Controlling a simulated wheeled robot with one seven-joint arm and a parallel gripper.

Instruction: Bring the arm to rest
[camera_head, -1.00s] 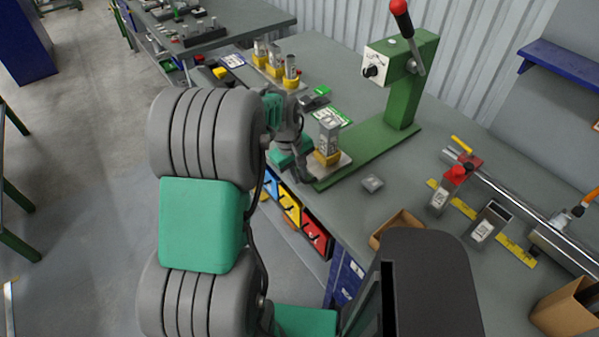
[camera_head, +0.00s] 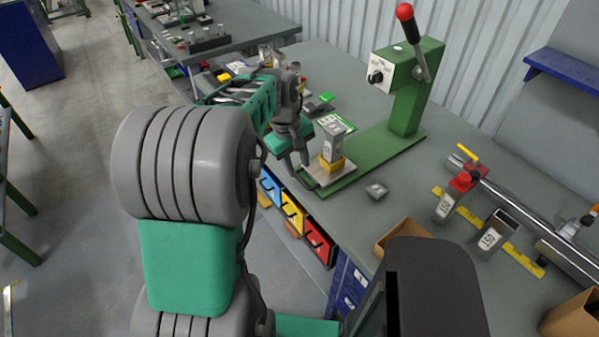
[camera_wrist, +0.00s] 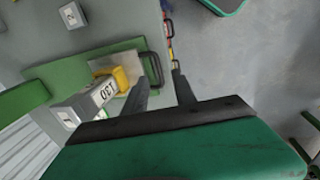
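My gripper (camera_head: 298,162) is at the table's front edge, just left of a grey block with dark markings (camera_head: 332,142). The block stands upright in a yellow base (camera_head: 331,165) on a light plate (camera_head: 318,175) at the near end of the green press (camera_head: 408,100). In the wrist view my gripper (camera_wrist: 161,82) has its two fingers apart with nothing between them. There the block (camera_wrist: 88,103) and its yellow base (camera_wrist: 121,78) lie left of the fingers. A dark handle (camera_wrist: 153,68) on the plate is close to the left finger; I cannot tell whether they touch.
Blue, yellow and red drawer fronts (camera_head: 292,212) sit below the table edge near my arm. A small grey block (camera_head: 376,190) and a cardboard box (camera_head: 402,228) are to the right. Several grey blocks stand at the back. The floor (camera_head: 75,180) at left is open.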

